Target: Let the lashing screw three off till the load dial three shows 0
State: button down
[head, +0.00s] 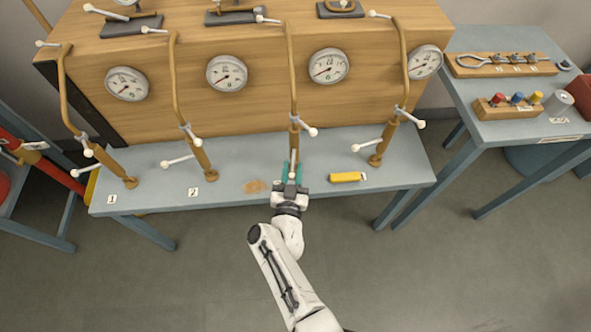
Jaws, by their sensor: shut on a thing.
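Lashing screw three (294,135) is the third brown upright from the left, with white-tipped cross bars. Its foot is hidden behind my gripper (292,170). My gripper's teal fingers are shut at the lower end of this screw, above the blue-grey bench. Which part of it they hold is too small to tell. Load dial three (328,65) is the third round white gauge on the wooden case, right of the screw's hooked rod. Its needle seems to point to the lower left; the figures are too small to read.
Similar screws stand to the left (200,155) and right (382,145). A yellow block (347,177) lies on the bench (240,150), right of my gripper. A side table (500,132) at right holds tools and coloured pegs. The floor in front is clear.

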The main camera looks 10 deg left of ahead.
jog(key=shift+s+a+f+h, duration=0.2)
jog(key=shift+s+a+h, duration=0.05)
jog(key=shift+a+h, duration=0.05)
jog(key=c, duration=1.1)
grip_release()
jog(key=shift+s+r, duration=0.1)
jog(key=shift+o, duration=0.9)
jog(key=s+p, duration=0.4)
jog(key=s, duration=0.6)
jog(key=shift+s+d, duration=0.3)
